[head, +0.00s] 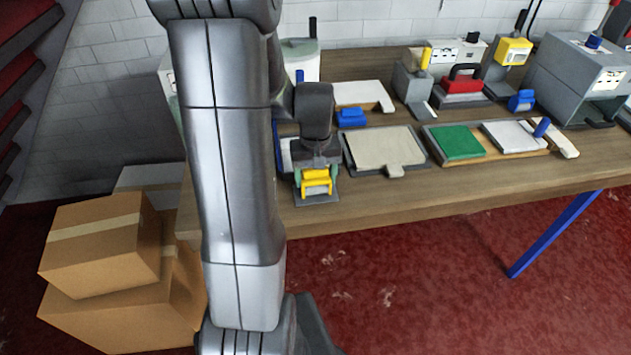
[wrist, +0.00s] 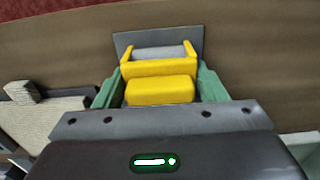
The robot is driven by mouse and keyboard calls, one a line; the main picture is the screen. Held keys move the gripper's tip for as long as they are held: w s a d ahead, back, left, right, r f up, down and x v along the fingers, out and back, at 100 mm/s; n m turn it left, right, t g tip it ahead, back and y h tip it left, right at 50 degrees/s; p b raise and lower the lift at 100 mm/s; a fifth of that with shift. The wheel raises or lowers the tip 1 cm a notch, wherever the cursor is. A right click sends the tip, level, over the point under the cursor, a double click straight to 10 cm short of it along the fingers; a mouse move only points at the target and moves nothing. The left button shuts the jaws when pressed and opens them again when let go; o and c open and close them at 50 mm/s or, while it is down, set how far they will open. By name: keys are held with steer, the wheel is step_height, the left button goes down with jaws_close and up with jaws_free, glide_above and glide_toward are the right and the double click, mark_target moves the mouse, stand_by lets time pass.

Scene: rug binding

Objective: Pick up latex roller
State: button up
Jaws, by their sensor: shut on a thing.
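The latex roller (head: 317,187) has a yellow frame and handle and stands at the front left of the workbench, over a dark grey pad (head: 323,201). In the wrist view the roller (wrist: 160,90) shows its yellow handle and a grey cylinder at the far end, with the pad (wrist: 126,41) behind it. My gripper (wrist: 161,78) has its green fingers shut on either side of the yellow handle. My gripper (head: 316,174) comes down from above in the head view. I cannot tell whether the roller touches the pad.
A beige board (head: 385,149) in a grey tray lies just right of my gripper. A blue block (head: 352,118) sits behind. A green pad (head: 458,142) and grey machines stand farther right. Cardboard boxes (head: 100,240) are stacked left of the workbench (head: 400,198).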

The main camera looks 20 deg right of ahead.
step_height(320, 180, up, 10)
stand_by(0.6)
steer(key=o, duration=0.4)
steer(key=shift+c, duration=0.5)
